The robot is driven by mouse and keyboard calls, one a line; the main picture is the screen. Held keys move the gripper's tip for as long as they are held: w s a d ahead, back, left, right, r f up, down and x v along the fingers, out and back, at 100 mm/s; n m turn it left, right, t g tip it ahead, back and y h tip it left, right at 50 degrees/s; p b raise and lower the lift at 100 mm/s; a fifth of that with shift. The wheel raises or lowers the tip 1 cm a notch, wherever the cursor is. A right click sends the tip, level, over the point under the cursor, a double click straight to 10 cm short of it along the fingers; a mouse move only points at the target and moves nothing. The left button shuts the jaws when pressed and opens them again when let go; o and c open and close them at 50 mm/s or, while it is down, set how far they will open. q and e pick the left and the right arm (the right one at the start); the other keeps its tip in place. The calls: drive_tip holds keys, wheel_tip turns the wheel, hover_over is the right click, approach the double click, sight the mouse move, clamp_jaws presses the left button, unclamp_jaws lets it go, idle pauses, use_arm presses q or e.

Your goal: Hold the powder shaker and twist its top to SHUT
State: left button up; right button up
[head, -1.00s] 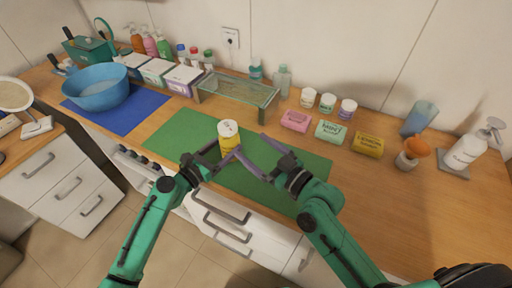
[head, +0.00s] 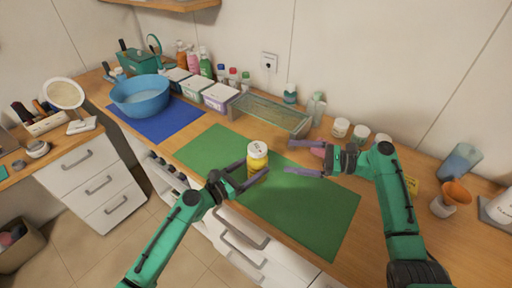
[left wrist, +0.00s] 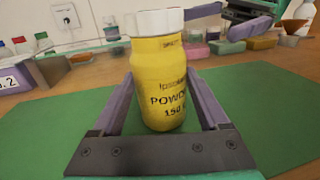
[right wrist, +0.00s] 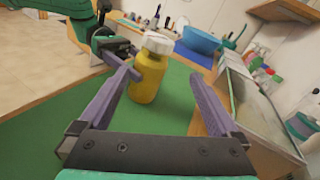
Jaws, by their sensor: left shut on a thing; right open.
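The powder shaker (head: 257,161) is a yellow bottle with a white top, standing upright on the green mat (head: 310,205). My left gripper (head: 246,178) is shut around its yellow body; the left wrist view shows the label of the shaker (left wrist: 160,85) between the two fingers. The white top (left wrist: 160,21) is above the fingers and free. My right gripper (head: 290,157) is open and empty, to the right of the shaker and apart from it, its fingers pointing left toward it. In the right wrist view the shaker (right wrist: 150,70) shows beyond the open fingers.
A glass-topped rack (head: 270,114) stands behind the mat. A blue basin (head: 140,96) sits on a blue mat at the left. Several jars, soaps and an orange-topped item (head: 454,195) are at the right, some partly hidden by my right arm.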

sight(255, 147)
drive_tip(key=a, duration=0.4)
drive_tip(key=w+a+r+m, duration=0.1)
drive_tip(key=a, duration=0.3)
drive_tip(key=a+m+g+y, duration=0.1)
drive_tip(key=a, duration=0.2)
drive_tip(key=shift+w+a+r, duration=0.35)
drive_tip(key=shift+a+r, duration=0.05)
drive_tip(key=c, duration=1.4)
drive_tip(key=shift+o, duration=0.2)
drive_tip(key=shift+f+m+t, duration=0.15)
drive_tip(key=shift+m+t, duration=0.25)
drive_tip(key=shift+t, duration=0.2)
drive_tip(key=m+t+h, duration=0.1)
drive_tip(key=m+t, duration=0.1)
drive_tip(key=t, duration=0.1)
drive_tip(key=shift+m+t+h, duration=0.3)
drive_tip(key=shift+m+t, duration=0.1)
use_arm(q)
drive_tip(key=shift+s, duration=0.1)
use_arm(e)
drive_tip(key=shift+m+t+h, duration=1.7)
drive_tip(key=shift+m+t, duration=0.1)
drive_tip(key=shift+t, duration=0.7)
